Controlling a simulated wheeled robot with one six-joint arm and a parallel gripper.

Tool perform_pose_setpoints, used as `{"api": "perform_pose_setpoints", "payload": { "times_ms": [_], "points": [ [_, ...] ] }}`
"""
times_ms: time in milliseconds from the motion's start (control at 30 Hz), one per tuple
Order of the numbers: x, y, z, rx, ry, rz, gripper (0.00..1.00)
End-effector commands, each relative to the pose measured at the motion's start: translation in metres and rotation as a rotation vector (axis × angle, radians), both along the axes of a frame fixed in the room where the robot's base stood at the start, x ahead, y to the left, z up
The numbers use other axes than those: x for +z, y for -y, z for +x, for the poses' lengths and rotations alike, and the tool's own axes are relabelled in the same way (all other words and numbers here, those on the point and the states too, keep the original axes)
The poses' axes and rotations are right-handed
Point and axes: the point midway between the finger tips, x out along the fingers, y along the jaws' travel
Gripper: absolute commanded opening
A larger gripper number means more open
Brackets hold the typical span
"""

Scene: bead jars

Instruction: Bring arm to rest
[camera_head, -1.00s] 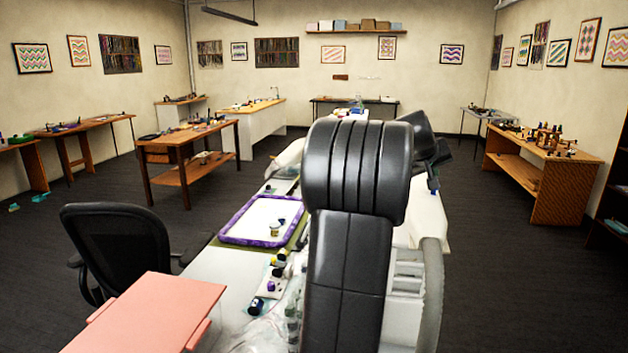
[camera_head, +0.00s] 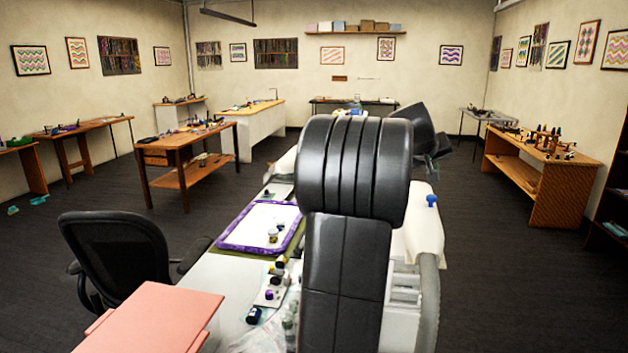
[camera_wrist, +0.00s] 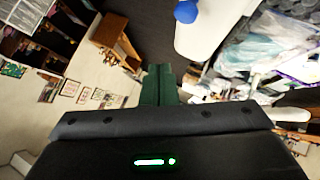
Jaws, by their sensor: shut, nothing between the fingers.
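My arm (camera_head: 350,240) stands large and black in the middle of the head view, and another black part of it (camera_head: 425,130) shows behind at the right. My gripper (camera_wrist: 160,85) shows in the wrist view as dark green fingers close together, with nothing between them. It points over open floor beside the white table's edge, touching nothing that I can see. In the head view my arm hides the gripper.
A purple-rimmed tray (camera_head: 233,246) with small jars (camera_head: 273,235) lies on the white table, left of my arm. More jars (camera_head: 270,292) stand nearer. A black chair (camera_head: 115,255) and a pink surface (camera_head: 160,315) are at the left. Dark floor is clear at the right.

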Motion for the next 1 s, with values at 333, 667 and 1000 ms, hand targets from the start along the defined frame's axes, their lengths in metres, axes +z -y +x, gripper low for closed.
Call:
{"api": "perform_pose_setpoints", "payload": {
  "times_ms": [333,667,1000],
  "points": [
    [0.051,-0.012,-0.049,-0.001,0.006,0.001,0.00],
    [0.041,-0.009,-0.039,0.000,-0.005,0.003,0.00],
    [-0.012,0.002,0.006,0.000,-0.003,0.002,0.00]
  ]
}}
